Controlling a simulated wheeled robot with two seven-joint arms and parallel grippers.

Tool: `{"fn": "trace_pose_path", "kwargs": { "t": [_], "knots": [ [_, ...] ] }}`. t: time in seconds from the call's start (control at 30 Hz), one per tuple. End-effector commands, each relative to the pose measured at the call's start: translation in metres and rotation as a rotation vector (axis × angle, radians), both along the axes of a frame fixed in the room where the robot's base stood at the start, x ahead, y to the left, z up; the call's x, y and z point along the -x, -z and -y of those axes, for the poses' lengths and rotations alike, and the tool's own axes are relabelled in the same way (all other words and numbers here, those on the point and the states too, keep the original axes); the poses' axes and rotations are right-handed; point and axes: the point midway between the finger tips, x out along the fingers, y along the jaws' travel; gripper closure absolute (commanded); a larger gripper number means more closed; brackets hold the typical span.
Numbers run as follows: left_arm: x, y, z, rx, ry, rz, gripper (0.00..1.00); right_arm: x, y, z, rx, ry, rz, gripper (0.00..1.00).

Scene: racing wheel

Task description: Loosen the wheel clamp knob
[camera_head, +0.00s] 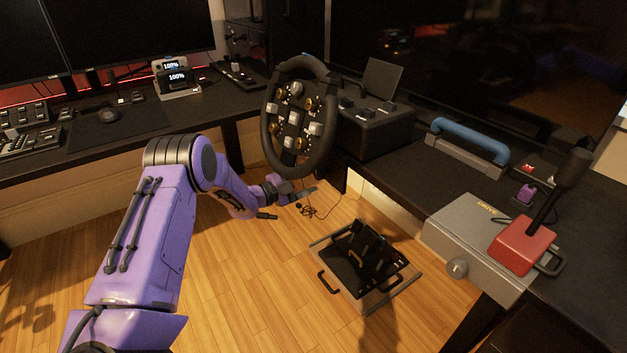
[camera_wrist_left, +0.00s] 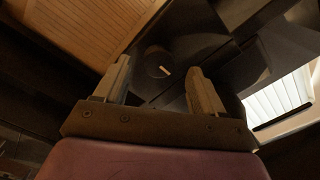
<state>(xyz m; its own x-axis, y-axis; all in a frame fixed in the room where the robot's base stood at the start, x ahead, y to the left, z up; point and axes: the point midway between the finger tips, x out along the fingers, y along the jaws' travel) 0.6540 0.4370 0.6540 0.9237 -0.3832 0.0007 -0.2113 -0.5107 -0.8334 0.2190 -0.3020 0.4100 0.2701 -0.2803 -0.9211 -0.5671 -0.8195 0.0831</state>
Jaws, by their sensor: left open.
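The racing wheel (camera_head: 298,117) stands upright on its base (camera_head: 375,130) at the desk's front edge. My left gripper (camera_head: 290,203) is just below the wheel, in front of the desk edge, with its fingers apart and empty. In the left wrist view a dark round knob (camera_wrist_left: 158,62) with a small orange mark sits under the desk, beyond and between the two open fingertips of the gripper (camera_wrist_left: 160,78). I cannot tell its exact distance from the fingers; no contact shows. This knob is hidden in the head view. My right gripper is not in view.
A grey box (camera_head: 465,235) with its own round knob (camera_head: 457,268) and a red-based lever (camera_head: 524,244) are on the right. A blue handle (camera_head: 468,138) is on the desk. Pedals (camera_head: 365,260) stand on the wooden floor, with loose cables nearby. Floor left of the pedals is clear.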

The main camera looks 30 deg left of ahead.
Motion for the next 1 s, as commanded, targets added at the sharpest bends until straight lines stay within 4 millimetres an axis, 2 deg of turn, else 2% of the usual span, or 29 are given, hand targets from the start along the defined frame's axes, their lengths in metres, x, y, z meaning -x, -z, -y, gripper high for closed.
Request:
{"fn": "trace_pose_path", "kwargs": {
  "t": [0.1,0.2,0.47,0.5,0.67,1.0],
  "knots": [
    [-0.018,0.002,0.008,0.0,0.001,-0.001,0.31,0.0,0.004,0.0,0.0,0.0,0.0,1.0],
    [-0.027,0.001,0.011,0.001,0.001,-0.001,0.31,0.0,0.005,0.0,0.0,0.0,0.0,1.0],
    [-0.03,0.001,0.013,0.003,-0.001,-0.002,0.31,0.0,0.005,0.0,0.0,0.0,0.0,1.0],
    [-0.03,0.001,0.013,0.003,-0.001,-0.002,0.34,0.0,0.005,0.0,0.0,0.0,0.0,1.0],
    [-0.03,0.001,0.013,0.003,-0.001,-0.002,0.86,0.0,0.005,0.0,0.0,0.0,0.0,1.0],
    [-0.03,0.001,0.013,0.033,-0.001,-0.016,0.87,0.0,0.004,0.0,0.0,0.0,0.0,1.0]
  ]
}}
